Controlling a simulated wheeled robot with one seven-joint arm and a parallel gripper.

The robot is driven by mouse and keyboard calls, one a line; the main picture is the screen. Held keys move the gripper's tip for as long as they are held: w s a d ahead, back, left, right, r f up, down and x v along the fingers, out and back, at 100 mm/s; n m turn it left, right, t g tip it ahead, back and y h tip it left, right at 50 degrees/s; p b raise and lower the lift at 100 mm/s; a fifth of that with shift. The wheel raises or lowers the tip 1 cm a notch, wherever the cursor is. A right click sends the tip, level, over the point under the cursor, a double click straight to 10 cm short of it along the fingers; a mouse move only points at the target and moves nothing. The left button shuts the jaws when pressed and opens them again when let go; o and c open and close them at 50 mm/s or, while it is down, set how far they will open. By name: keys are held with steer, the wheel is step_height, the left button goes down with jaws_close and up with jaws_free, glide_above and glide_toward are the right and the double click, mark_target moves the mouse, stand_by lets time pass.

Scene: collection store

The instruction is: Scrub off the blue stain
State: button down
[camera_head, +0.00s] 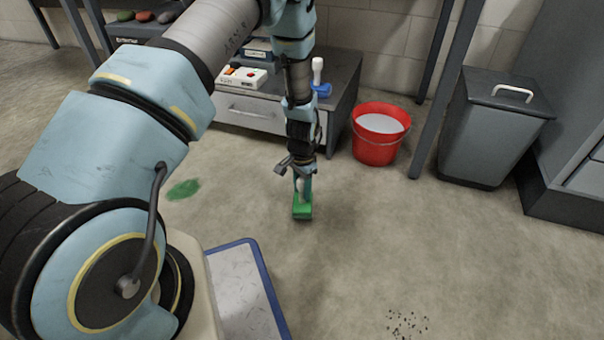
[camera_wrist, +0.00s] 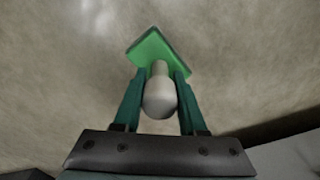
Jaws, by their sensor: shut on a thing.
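My gripper (camera_head: 303,183) is shut on the pale handle of a green scrubber (camera_head: 302,211). In the wrist view the gripper (camera_wrist: 159,95) has its two teal fingers on either side of the rounded handle, and the scrubber's green head (camera_wrist: 152,48) is beyond the fingertips. The scrubber is low over the concrete floor; I cannot tell whether it touches. No blue stain shows in either view. A green stain (camera_head: 183,189) lies on the floor to the left of the scrubber.
A red bucket (camera_head: 376,140) of pale liquid stands behind right, beside a grey drawer unit (camera_head: 250,113). A lidded grey bin (camera_head: 490,130) is further right. Dark crumbs (camera_head: 407,323) lie at the front. A blue-edged tray (camera_head: 240,285) is near my base. Floor right of centre is clear.

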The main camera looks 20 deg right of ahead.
mark_target(302, 179)
steer(key=shift+r+p, duration=1.5)
steer(key=shift+r, duration=0.65)
